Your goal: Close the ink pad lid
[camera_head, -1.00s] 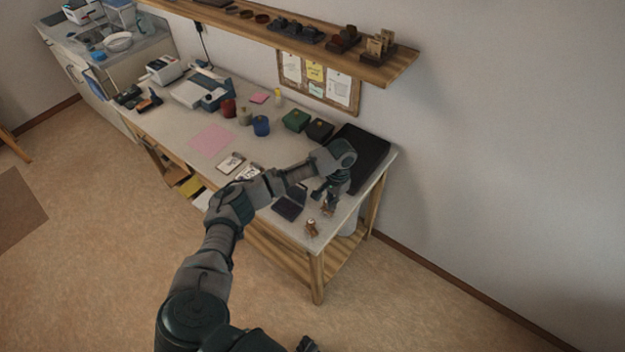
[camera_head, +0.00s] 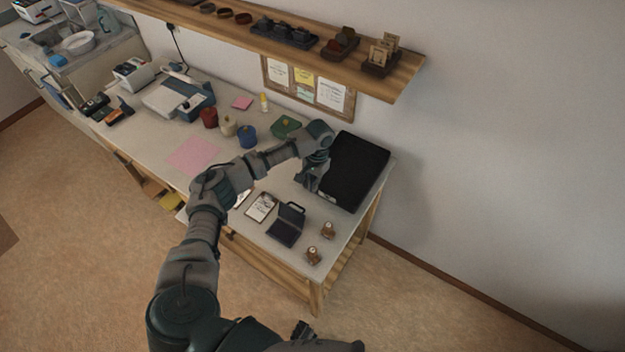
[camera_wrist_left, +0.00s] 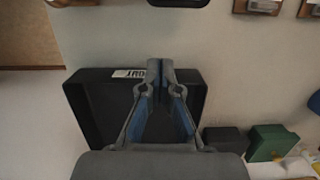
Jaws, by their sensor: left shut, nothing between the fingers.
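The dark ink pad (camera_head: 281,235) lies on the table near its front right corner. Its lid (camera_head: 291,212) stands open at the back edge, away from the table's front. My left gripper (camera_head: 312,187) is behind the ink pad, apart from it, in front of the black tray. In the left wrist view its fingers (camera_wrist_left: 160,68) are shut and empty over the tray, and a dark edge at the top looks like the ink pad (camera_wrist_left: 178,3). A dark part at the bottom of the head view looks like my right gripper (camera_head: 302,330); its fingers are unclear.
The black tray (camera_head: 357,165) fills the table's back right; its label shows in the wrist view. Two small wooden stamps (camera_head: 326,230) stand right of the ink pad. A card (camera_head: 261,207) lies left of it. A wooden shelf (camera_head: 400,80) hangs above.

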